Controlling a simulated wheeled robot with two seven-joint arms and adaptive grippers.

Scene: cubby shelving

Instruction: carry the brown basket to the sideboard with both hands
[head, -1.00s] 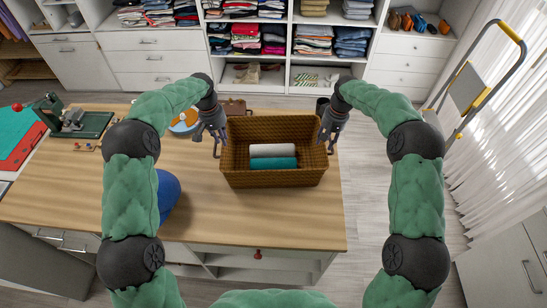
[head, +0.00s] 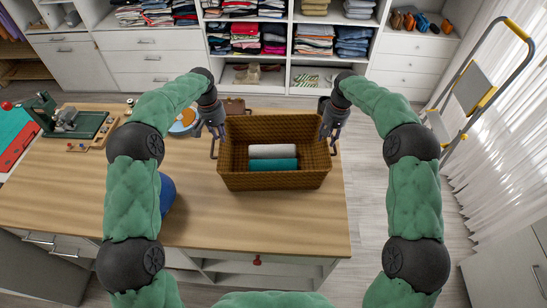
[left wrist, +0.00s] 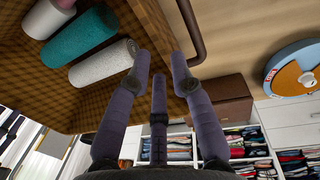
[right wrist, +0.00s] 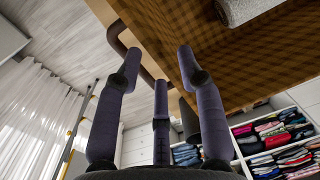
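The brown woven basket (head: 275,181) stands upright on the wooden counter. It holds a white roll (head: 273,151) and a teal roll (head: 272,165); a further roll end shows in the left wrist view. A dark handle stands out at each side, the left one (left wrist: 196,40) and the right one (right wrist: 118,42). My left gripper (head: 210,130) is above the left handle, fingers spread, close to the basket's left rim. My right gripper (head: 331,130) is likewise spread above the right handle by the right rim. I see neither gripper clamped on a handle; exact contact is unclear.
The wooden counter (head: 90,195) has a green machine (head: 75,122), a round blue-rimmed object (head: 185,121) and a blue rounded object (head: 166,192) left of the basket. Shelves line the back. A stepladder (head: 478,90) stands right, with open floor (head: 375,190) beside the counter.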

